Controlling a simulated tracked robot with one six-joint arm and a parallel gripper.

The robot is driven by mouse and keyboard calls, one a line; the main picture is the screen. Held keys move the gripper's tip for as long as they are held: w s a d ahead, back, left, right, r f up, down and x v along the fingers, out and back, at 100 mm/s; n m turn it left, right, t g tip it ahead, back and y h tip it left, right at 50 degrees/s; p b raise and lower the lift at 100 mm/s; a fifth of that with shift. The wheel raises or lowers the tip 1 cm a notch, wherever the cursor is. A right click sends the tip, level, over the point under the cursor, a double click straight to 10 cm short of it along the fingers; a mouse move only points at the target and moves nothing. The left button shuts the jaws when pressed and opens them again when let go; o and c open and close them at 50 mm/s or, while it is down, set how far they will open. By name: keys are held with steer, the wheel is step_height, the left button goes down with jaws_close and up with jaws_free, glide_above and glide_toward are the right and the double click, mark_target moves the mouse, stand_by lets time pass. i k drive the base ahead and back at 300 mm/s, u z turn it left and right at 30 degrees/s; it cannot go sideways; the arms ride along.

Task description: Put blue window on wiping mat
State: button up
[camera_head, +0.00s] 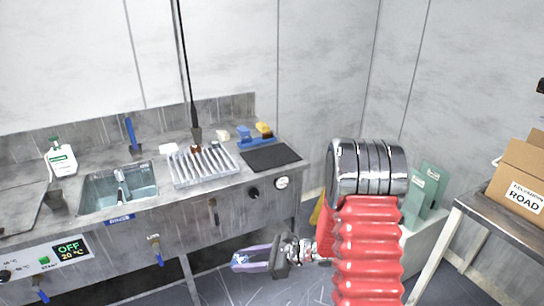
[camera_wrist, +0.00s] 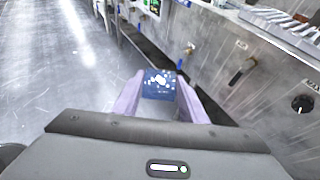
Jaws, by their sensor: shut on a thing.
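My gripper (camera_head: 238,262) has two lavender fingers and hangs low in front of the bench, in the lower middle of the head view. In the wrist view my gripper (camera_wrist: 158,88) is shut on the blue window (camera_wrist: 158,83), a small dark blue piece with white specks between the fingertips. In the head view the window is too small to make out clearly. The wiping mat (camera_head: 270,155), seemingly the flat black one, lies on the right end of the bench top, above and beyond my gripper. Nothing lies on it.
A ribbed metal rack (camera_head: 204,166) stands left of the mat, with a sink (camera_head: 119,188) further left. A blue holder with a yellow sponge (camera_head: 264,129) sits behind the mat. The bench front has knobs and taps. A side table bears a cardboard box (camera_head: 518,182) at right.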

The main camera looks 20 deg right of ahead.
mark_target(270, 155)
steer(key=i, duration=0.9)
steer(key=u, duration=0.05)
